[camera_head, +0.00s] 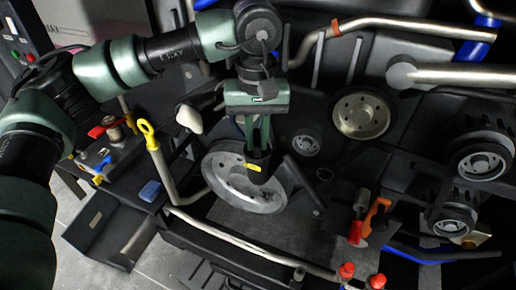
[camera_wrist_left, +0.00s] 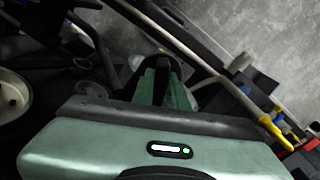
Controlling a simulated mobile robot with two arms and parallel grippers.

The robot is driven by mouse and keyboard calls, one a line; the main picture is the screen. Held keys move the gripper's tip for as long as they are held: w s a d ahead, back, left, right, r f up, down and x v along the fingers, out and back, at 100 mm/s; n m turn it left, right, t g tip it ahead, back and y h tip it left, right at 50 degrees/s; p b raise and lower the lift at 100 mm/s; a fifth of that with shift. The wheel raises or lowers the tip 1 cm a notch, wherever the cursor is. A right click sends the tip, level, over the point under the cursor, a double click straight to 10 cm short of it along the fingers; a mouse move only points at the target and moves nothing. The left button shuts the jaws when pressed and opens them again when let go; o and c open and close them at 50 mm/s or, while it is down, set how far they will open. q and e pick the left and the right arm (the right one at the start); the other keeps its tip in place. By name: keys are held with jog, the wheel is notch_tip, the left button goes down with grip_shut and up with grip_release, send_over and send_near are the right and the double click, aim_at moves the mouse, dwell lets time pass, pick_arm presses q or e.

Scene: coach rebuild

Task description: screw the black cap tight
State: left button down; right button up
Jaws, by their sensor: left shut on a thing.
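My left gripper (camera_head: 258,145) comes down from above in the head view, its green fingers closed around the black cap (camera_head: 262,174). The cap is dark with a small yellow mark on its side. It shows in front of a large grey metal disc (camera_head: 228,190); I cannot tell what is under the cap or whether it touches anything there. In the left wrist view, my left gripper's fingers (camera_wrist_left: 165,90) point away from the camera, and the dark cap between them is hard to make out. My right gripper is not in view.
A yellow-ringed dipstick (camera_head: 148,135) on a pipe stands left of the gripper. A metal pulley (camera_head: 361,115) is at right, with dark-rimmed wheels (camera_head: 481,163) beyond it. An orange-handled part (camera_head: 374,215) and red caps (camera_head: 346,270) are at lower right. A blue block (camera_head: 150,191) lies at left.

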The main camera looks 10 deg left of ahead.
pick_arm(q)
jog(key=m+b, duration=0.1)
jog(key=m, duration=0.1)
jog(key=shift+f+m, duration=0.2)
jog(key=shift+m, duration=0.2)
jog(key=shift+r+m+b, duration=0.1)
jog(key=shift+m+b, duration=0.25)
jog(key=shift+m, duration=0.85)
jog(key=shift+a+r+m, duration=0.1)
jog(key=shift+m, duration=0.2)
jog(key=m, duration=0.2)
jog(key=shift+m+b, duration=0.4)
jog(key=shift+w+m, duration=0.1)
jog(key=shift+m, duration=1.1)
jog(key=shift+a+r+m, duration=0.1)
jog(key=shift+r+m, duration=0.1)
jog(key=shift+m, duration=0.2)
